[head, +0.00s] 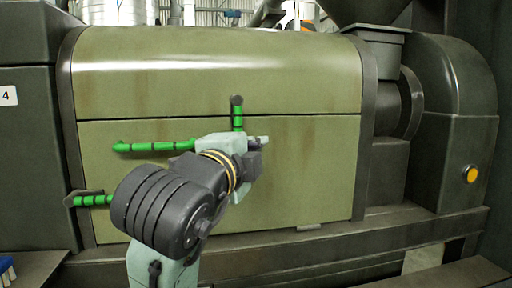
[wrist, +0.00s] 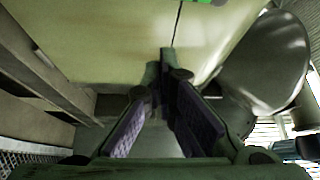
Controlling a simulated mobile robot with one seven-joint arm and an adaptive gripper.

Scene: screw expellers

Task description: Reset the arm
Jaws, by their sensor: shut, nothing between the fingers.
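My arm reaches up from the bottom of the head view, in front of the olive-green machine panel (head: 310,165). My gripper (head: 262,143) is at the end of it, pointing right, beside the panel's middle seam. In the wrist view the fingers of my gripper (wrist: 166,78) come together at their tips, with nothing held. A green-and-black handle (head: 237,118) stands upright just above my wrist in the head view. A second green handle (head: 155,146) lies level to the left, its right end near my wrist.
A third green handle (head: 93,200) is at the panel's lower left, partly behind my arm. A base ledge (head: 330,262) runs along the bottom. The panel's right half is clear.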

